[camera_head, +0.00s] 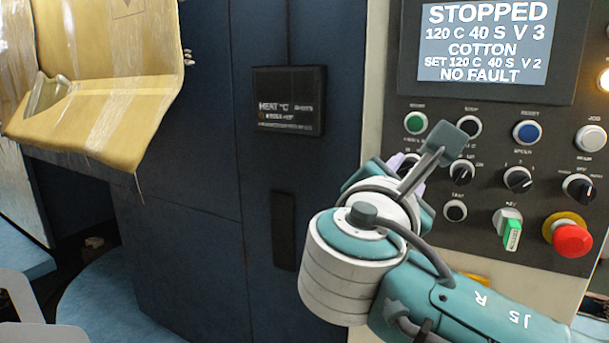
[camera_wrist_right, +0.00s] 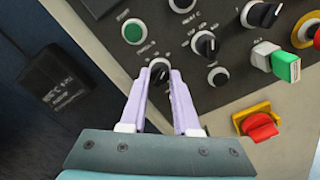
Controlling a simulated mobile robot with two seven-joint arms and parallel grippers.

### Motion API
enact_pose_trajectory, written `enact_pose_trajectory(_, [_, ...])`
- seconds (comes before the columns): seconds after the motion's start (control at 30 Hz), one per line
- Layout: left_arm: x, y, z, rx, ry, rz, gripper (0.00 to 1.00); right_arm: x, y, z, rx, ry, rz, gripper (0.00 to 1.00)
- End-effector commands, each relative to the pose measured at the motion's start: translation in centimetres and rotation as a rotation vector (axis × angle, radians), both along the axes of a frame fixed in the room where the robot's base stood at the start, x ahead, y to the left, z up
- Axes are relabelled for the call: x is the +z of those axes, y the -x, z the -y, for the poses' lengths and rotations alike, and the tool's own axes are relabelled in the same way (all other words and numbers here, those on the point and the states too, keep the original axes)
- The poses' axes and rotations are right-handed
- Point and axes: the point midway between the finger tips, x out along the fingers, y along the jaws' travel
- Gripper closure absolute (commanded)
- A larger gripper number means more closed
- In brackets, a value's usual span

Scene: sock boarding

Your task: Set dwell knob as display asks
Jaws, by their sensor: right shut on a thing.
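The display (camera_head: 483,42) reads STOPPED, 120 C 40 S V 3, COTTON, SET 120 C 40 S V 2, NO FAULT. My right gripper (camera_wrist_right: 165,78) is at the control panel. Its two pale fingers are shut on the leftmost black knob (camera_wrist_right: 158,71), one on each side, below the green button (camera_wrist_right: 132,32). The knob's label is too small to read surely. In the head view my right wrist and gripper cover most of this knob. A second black knob (camera_head: 461,173) and a third (camera_head: 517,179) sit to its right. My left gripper is in neither view.
To the right are a fourth knob (camera_head: 578,188), a green-handled switch (camera_head: 511,232) and a red emergency button (camera_head: 572,239). A small black heat panel (camera_head: 289,100) is on the dark blue cabinet. A tan, shiny cover (camera_head: 110,75) hangs at upper left.

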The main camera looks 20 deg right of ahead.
Motion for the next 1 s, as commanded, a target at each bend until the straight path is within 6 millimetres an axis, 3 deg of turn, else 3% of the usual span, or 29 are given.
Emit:
enact_pose_trajectory(0.63, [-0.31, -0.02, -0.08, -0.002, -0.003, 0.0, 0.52, 0.13, 0.01, -0.02, 0.0, -0.034, 0.043, 1.0])
enact_pose_trajectory(0.67, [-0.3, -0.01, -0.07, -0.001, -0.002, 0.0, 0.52, 0.13, 0.01, -0.02, 0.0, -0.034, 0.043, 0.67])
enact_pose_trajectory(0.9, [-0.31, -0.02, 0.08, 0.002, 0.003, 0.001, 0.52, 0.08, 0.0, -0.01, -0.001, -0.034, 0.041, 0.4])
enact_pose_trajectory(1.0, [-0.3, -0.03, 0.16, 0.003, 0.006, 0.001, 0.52, 0.06, 0.01, -0.01, -0.001, -0.034, 0.041, 0.4])
